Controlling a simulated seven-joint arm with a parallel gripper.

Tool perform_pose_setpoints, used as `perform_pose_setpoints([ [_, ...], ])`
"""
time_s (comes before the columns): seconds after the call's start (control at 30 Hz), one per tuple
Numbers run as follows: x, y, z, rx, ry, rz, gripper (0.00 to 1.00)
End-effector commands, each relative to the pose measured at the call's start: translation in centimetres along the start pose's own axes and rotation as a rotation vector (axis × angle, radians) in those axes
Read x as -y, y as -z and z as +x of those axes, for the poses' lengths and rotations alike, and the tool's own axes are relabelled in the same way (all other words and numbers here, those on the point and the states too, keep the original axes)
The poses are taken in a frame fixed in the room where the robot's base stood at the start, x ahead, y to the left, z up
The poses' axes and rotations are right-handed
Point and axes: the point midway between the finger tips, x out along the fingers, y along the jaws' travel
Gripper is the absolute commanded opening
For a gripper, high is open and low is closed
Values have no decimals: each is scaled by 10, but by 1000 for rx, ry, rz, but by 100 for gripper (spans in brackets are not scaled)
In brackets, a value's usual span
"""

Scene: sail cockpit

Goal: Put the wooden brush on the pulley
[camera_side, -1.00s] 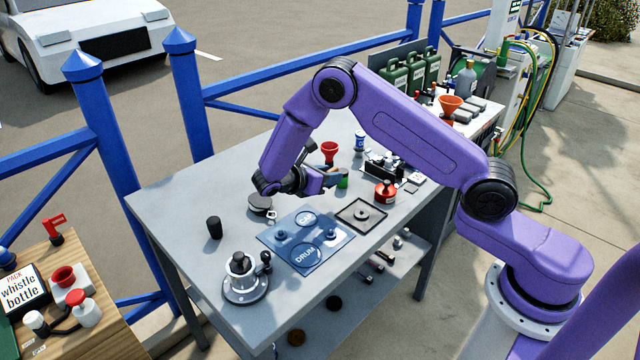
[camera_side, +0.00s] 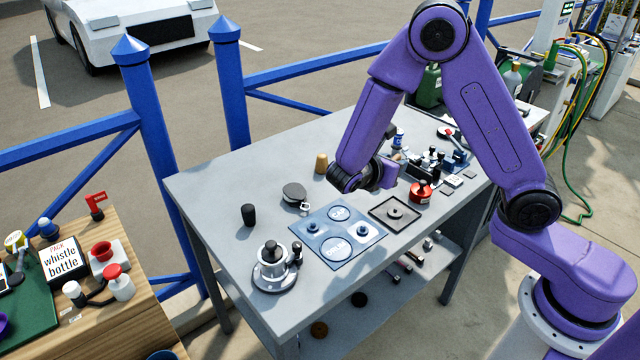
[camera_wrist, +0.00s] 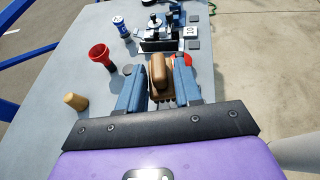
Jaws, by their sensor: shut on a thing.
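In the wrist view the wooden brush (camera_wrist: 158,72), a brown handle with bristles toward the palm, sits between the two blue fingers of my gripper (camera_wrist: 157,68), which are shut on it. In the side view my gripper (camera_side: 388,176) hangs above the middle of the table, and the brush is hidden there. A round, dark grey piece with a small shackle, apparently the pulley (camera_side: 293,191), lies on the table to the left of my gripper. Nothing rests on it. It does not show in the wrist view.
A tan cylinder (camera_side: 321,163) stands between the pulley and my arm. A black cylinder (camera_side: 248,214) and winch (camera_side: 272,268) stand left. A red funnel (camera_wrist: 99,53) stands farther back.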

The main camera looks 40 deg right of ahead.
Motion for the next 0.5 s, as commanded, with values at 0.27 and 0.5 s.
perform_pose_setpoints([
  [0.27, -45, -4, -31, -3, -444, -167, 4],
  [0.5, -64, 4, -68, -13, -749, -313, 4],
])
